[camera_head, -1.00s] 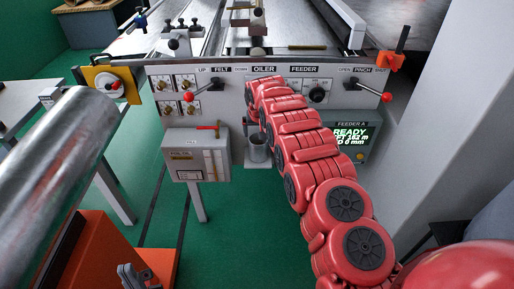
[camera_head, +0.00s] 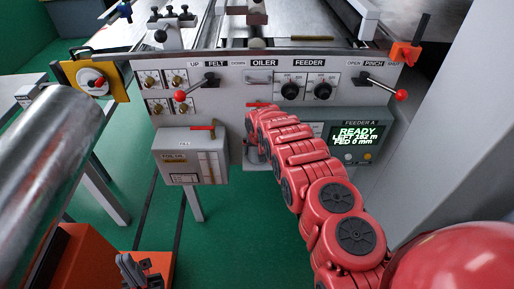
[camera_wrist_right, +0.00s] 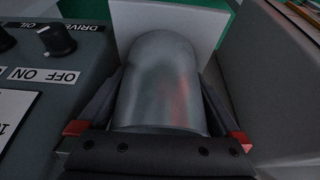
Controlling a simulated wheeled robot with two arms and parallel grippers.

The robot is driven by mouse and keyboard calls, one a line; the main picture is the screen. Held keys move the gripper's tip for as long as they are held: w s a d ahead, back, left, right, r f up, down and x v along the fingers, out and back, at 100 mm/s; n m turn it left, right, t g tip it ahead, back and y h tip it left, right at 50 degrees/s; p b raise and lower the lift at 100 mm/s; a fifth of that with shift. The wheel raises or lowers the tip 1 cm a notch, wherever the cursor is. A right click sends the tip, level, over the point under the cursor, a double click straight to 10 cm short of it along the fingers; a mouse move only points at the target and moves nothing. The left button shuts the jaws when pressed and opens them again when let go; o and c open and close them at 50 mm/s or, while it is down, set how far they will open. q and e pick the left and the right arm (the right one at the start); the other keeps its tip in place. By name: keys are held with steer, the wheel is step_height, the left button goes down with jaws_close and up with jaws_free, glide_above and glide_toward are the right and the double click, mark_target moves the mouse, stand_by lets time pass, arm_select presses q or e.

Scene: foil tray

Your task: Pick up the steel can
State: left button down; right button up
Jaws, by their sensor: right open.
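The steel can (camera_wrist_right: 160,80) is a plain grey cylinder in the middle of the right wrist view. My right gripper (camera_wrist_right: 158,98) is open, with one finger on each side of the can. I cannot tell whether the fingers touch it. In the head view my red right arm reaches to the front of the machine panel and hides the can and the right gripper's jaws. My left gripper (camera_head: 132,270) is low at the left edge area of the head view, away from the can. Its jaws are too small and dark to read.
The machine panel (camera_head: 225,100) has knobs and red-tipped levers above the arm. A grey box (camera_head: 190,158) sits left of the arm, and a lit display (camera_head: 357,137) right of it. Green floor lies below.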

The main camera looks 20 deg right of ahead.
steer(key=shift+s+r, duration=0.2)
steer(key=shift+r, duration=0.2)
steer(key=shift+c, duration=0.2)
steer(key=shift+s+r, duration=0.1)
steer(key=shift+s, duration=0.05)
steer(key=shift+c, duration=1.2)
steer(key=shift+f, duration=0.2)
jaws_close()
steer(key=shift+a, duration=0.1)
